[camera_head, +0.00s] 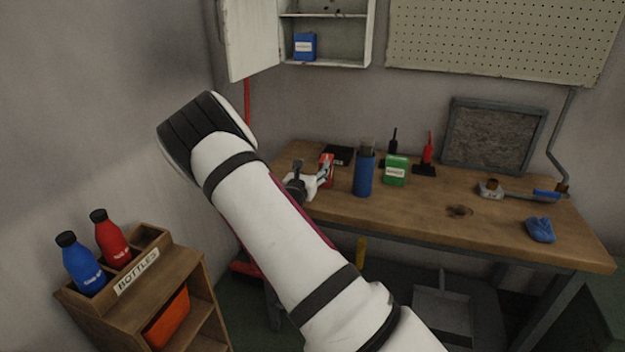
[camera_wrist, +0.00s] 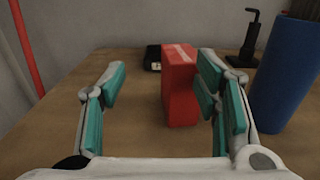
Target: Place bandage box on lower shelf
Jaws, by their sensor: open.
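A red box (camera_head: 327,166) stands upright on the workbench; no readable name shows, so I cannot confirm it is the bandage box. My gripper (camera_head: 318,177) is low at the bench's left end, facing it. In the wrist view, the open gripper (camera_wrist: 160,82) has the red box (camera_wrist: 180,92) between its teal-padded fingers, nearer the right finger, with a wide gap on the left. Whether the right finger touches it is unclear. The open wall cabinet's lower shelf (camera_head: 345,63) holds a blue labelled box (camera_head: 305,46) at its left; its right part looks clear.
A blue cylinder (camera_head: 364,172) stands right of the red box, close to my right finger. Beyond are a green labelled box (camera_head: 395,170) and a black item (camera_head: 340,155). The cabinet door (camera_head: 250,40) hangs open leftward. A bottle rack (camera_head: 137,272) stands lower left.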

